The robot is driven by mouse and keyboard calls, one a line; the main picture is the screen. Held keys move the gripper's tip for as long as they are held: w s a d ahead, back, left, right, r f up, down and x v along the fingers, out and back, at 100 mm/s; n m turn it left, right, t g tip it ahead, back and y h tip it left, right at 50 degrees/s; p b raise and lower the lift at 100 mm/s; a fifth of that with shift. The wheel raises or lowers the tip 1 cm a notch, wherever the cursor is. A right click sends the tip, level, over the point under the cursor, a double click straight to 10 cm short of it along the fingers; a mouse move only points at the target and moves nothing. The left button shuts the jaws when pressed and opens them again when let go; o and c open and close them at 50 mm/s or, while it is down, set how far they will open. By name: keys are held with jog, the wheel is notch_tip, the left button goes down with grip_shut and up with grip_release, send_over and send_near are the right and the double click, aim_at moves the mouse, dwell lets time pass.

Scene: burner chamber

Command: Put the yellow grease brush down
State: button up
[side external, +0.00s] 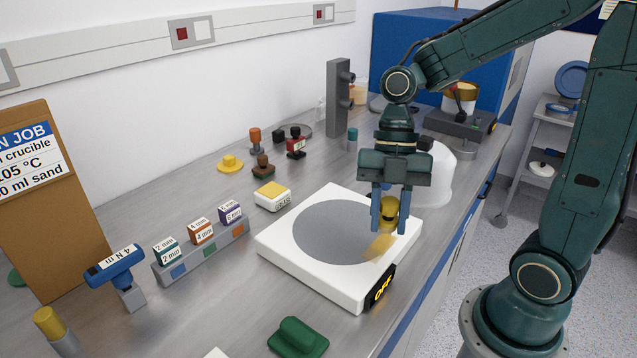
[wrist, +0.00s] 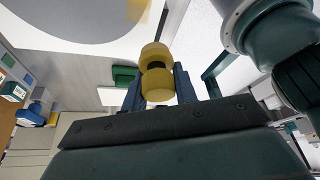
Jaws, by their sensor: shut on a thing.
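The yellow grease brush (side external: 390,210) is held between the two blue fingers of my gripper (side external: 390,226), which is shut on it and points down. In the wrist view the brush (wrist: 157,72) is a yellow rounded body with a dark band, between the fingertips (wrist: 158,85). It is above the right part of a white hotplate (side external: 325,285) with a round grey top and a display reading OFF. A yellowish patch on the plate below it looks like its reflection. I cannot tell the exact gap between brush and plate.
A green block (side external: 298,338) lies in front of the hotplate. A yellow-topped white block (side external: 272,197) stands behind its left side. A rack (side external: 202,252) of labelled boxes and a blue driver (side external: 115,267) are left. Bare bench lies between.

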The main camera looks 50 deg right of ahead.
jog(key=shift+w, duration=0.15)
jog(key=shift+w+a, duration=0.15)
jog(key=shift+w, duration=0.1)
jog(key=w+a+n, duration=0.1)
jog(key=w+a, duration=0.1)
jog(key=w, duration=0.1)
jog(key=w+a+n, duration=0.1)
jog(key=w+a, duration=0.1)
jog(key=w, duration=0.2)
jog(key=w+a+n+g, duration=0.1)
jog(key=w+a, duration=0.2)
jog(key=shift+w+a+f+n+h, duration=0.1)
jog(key=shift+w+f+n+h, duration=0.1)
jog(key=shift+n+h, duration=0.1)
jog(key=n+g+h, duration=0.1)
jog(key=n, duration=0.3)
send_over(239, 309)
jog(key=w, duration=0.1)
jog(key=f, duration=0.4)
jog(key=shift+w+d, duration=0.15)
jog(key=shift+d, duration=0.2)
jog(key=shift+f, duration=3.95)
jog(key=shift+f, duration=0.2)
jog(key=o, duration=1)
